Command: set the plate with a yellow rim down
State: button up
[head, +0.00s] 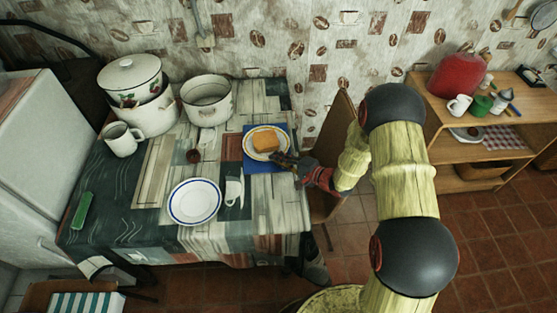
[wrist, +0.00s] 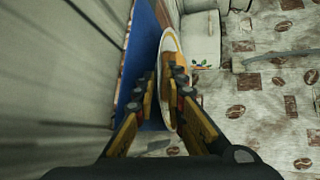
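The plate with a yellow rim (head: 256,151) is over the blue mat (head: 257,166) at the right side of the table in the head view, with a slice of bread (head: 266,141) on it. My gripper (head: 285,159) is at the plate's near right edge. In the wrist view the plate (wrist: 170,105) shows nearly edge-on between the fingers of my gripper (wrist: 164,82), which are closed on its rim, one finger on each face. The blue mat (wrist: 142,45) is beside it. The height of any gap between plate and mat is hard to tell.
A blue-rimmed white plate (head: 194,202) and a white cup (head: 234,190) are nearby. Enamel pots (head: 206,100) and a mug (head: 121,139) stand at the table's back left. A chair (head: 335,130) is right of the table; a wooden shelf (head: 445,118) stands beyond.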

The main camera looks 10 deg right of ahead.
jog(key=p+v, duration=0.3)
jog(key=v, duration=0.7)
jog(key=shift+d+r+p, duration=0.2)
jog(key=shift+r+p, duration=0.05)
jog(key=shift+p, duration=0.15)
jog(key=shift+v, duration=0.75)
jog(key=w+d+r+n+h, duration=0.25)
jog(key=d+r+h, duration=0.2)
jog(key=r, duration=0.35)
jog(key=w+d+r+n+h, duration=0.25)
jog(key=d+r+h, duration=0.2)
jog(key=r, duration=0.35)
jog(key=s+d+r+n+g+h, duration=0.1)
jog(key=s+d+r+h, duration=0.15)
jog(key=s+r, duration=0.6)
jog(key=s+a+r+n+g, duration=0.2)
jog(key=s+a+r, duration=0.1)
jog(key=s, duration=0.9)
jog(key=s+a+r+n+g+y, duration=0.1)
jog(key=s+a+r, duration=0.3)
jog(key=s, duration=0.7)
jog(key=shift+s+a+r+n+g, duration=0.25)
jog(key=shift+s+a+n+g, duration=0.2)
jog(key=shift+a+n, duration=0.4)
jog(key=shift+w+d, duration=0.1)
